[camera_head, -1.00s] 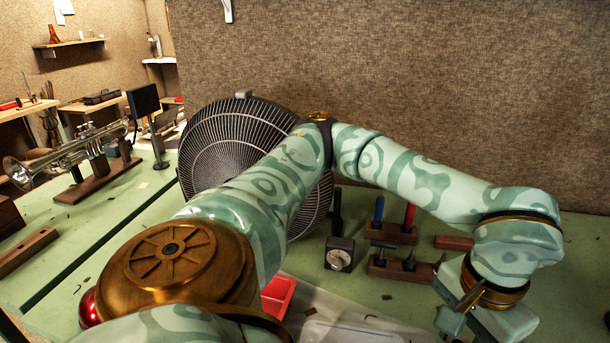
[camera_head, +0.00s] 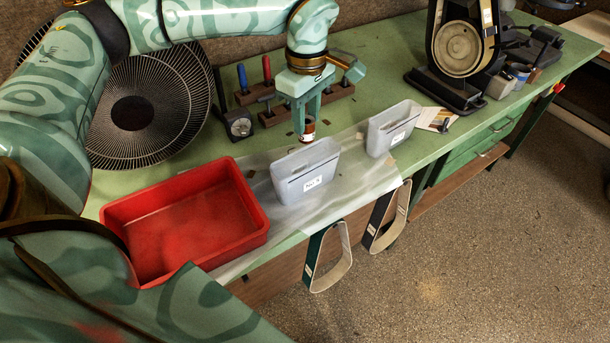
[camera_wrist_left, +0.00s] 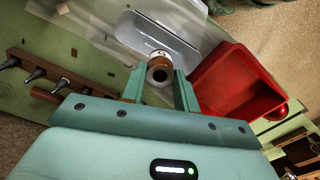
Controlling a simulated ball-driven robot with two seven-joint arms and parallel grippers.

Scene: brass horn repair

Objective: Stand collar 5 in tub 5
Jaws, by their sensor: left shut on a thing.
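My left gripper (camera_head: 306,122) is shut on a small brown and brass collar (camera_head: 308,135) with a pale band. In the left wrist view the collar (camera_wrist_left: 158,66) sits between the two fingers, its round bore facing the camera. A pale grey tub (camera_head: 305,170) with a white label stands just in front of the gripper; the label's number is too small to read surely. A second grey tub (camera_head: 391,126) with a label I cannot read stands further right. In the wrist view a grey tub (camera_wrist_left: 205,42) lies beyond the collar. My right gripper is out of view.
A red bin (camera_head: 185,215) stands left of the tubs on the clear sheet. A tool rack (camera_head: 300,103), a dial gauge (camera_head: 238,124) and a round fan (camera_head: 135,110) stand behind. Two belts (camera_head: 330,258) hang at the bench front. A grinder (camera_head: 462,50) stands far right.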

